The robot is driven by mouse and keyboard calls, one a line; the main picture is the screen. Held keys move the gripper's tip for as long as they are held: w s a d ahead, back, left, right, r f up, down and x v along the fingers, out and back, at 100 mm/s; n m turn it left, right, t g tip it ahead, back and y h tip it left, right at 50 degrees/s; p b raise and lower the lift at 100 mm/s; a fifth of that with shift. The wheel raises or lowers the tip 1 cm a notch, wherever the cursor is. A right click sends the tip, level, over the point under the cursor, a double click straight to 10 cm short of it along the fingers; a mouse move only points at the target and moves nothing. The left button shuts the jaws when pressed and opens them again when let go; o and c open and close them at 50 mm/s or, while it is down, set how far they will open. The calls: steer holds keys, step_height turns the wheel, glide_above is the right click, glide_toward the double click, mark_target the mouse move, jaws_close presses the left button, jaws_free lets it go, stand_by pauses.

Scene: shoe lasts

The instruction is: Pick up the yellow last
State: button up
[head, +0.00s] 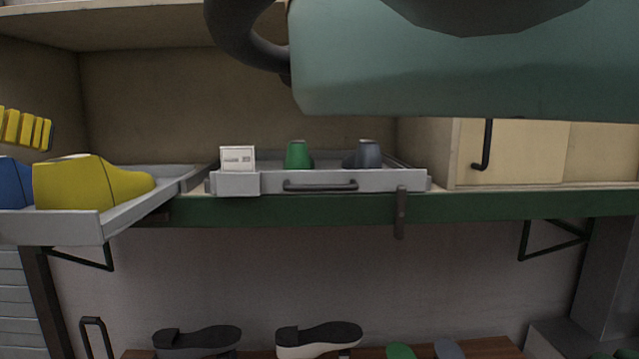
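The yellow last (90,185) lies on its side or base in the grey tray (75,230) at the left of the head view, its narrower toe end pointing right. A blue last (14,182) is directly left of it, cut off by the picture's edge. The tray juts forward from the shelf. My gripper is not in view, so its state and distance from the yellow last do not show.
A second grey tray (235,184) on the green-edged shelf (300,209) holds a green last (298,155), a dark grey-blue last (367,154) and a white label card (238,158). A large teal body (400,70) blocks the upper right. Shoe soles (318,339) lie below.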

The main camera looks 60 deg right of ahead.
mark_target(67, 159)
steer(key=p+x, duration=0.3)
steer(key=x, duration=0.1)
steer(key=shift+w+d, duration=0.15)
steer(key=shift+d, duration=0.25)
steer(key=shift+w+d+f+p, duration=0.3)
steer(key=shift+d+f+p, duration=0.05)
steer(key=shift+p, duration=0.2)
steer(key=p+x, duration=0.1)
steer(key=p, duration=0.2)
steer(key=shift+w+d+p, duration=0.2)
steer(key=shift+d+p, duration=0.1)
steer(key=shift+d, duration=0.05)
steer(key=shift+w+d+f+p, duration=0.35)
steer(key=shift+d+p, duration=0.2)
steer(key=shift+p, duration=0.4)
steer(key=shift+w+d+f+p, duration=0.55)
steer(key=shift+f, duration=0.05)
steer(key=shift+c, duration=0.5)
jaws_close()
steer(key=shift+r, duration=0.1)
